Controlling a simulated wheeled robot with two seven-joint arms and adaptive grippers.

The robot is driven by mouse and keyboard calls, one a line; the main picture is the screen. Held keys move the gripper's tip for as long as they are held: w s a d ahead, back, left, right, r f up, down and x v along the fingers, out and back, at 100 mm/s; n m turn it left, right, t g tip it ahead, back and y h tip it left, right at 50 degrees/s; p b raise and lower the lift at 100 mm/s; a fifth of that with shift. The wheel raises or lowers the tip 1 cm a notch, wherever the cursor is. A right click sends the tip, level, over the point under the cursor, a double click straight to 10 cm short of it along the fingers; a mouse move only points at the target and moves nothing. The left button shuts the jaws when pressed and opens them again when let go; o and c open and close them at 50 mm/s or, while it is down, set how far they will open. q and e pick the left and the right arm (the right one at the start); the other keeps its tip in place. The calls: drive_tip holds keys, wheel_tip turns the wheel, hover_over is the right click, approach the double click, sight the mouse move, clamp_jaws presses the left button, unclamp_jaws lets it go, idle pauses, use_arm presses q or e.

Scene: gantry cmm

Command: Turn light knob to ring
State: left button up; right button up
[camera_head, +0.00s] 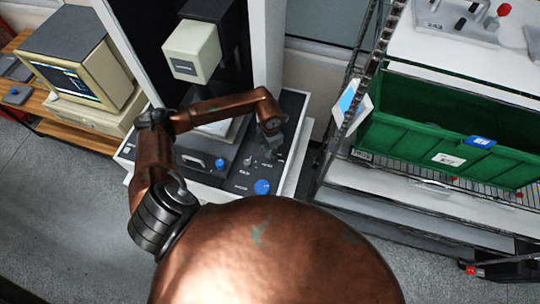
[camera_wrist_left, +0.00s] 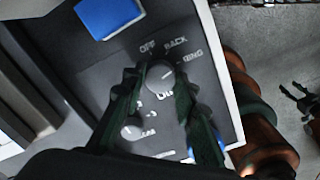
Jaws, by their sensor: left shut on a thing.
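The light knob (camera_wrist_left: 160,75) is a round grey knob with a white pointer line, on a dark panel (camera_wrist_left: 100,70) in the left wrist view. Labels OFF, BACK and RING are printed around it. The pointer slants up and right, roughly toward RING. My left gripper (camera_wrist_left: 158,84) has its dark green fingers on both sides of the knob, shut on it. In the head view my left gripper (camera_head: 271,138) is over the panel's right part and covers the knob. My right gripper (camera_wrist_left: 299,98) shows small at the right of the left wrist view, fingers apart, empty above the floor.
A second grey knob (camera_wrist_left: 131,129) is close to the left finger. A large blue knob (camera_head: 262,187) sits at the panel's front. A cream measuring head (camera_head: 192,52) hangs above the machine. A rack with a green bin (camera_head: 410,145) stands at the right.

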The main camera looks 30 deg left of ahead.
use_arm(q)
drive_tip(key=shift+m+b, duration=1.55)
drive_tip(key=shift+m, duration=0.05)
drive_tip(key=o, duration=1.1)
drive_tip(key=shift+o, duration=0.2)
wheel_tip(320, 180, up, 12)
drive_tip(key=shift+r, duration=0.1)
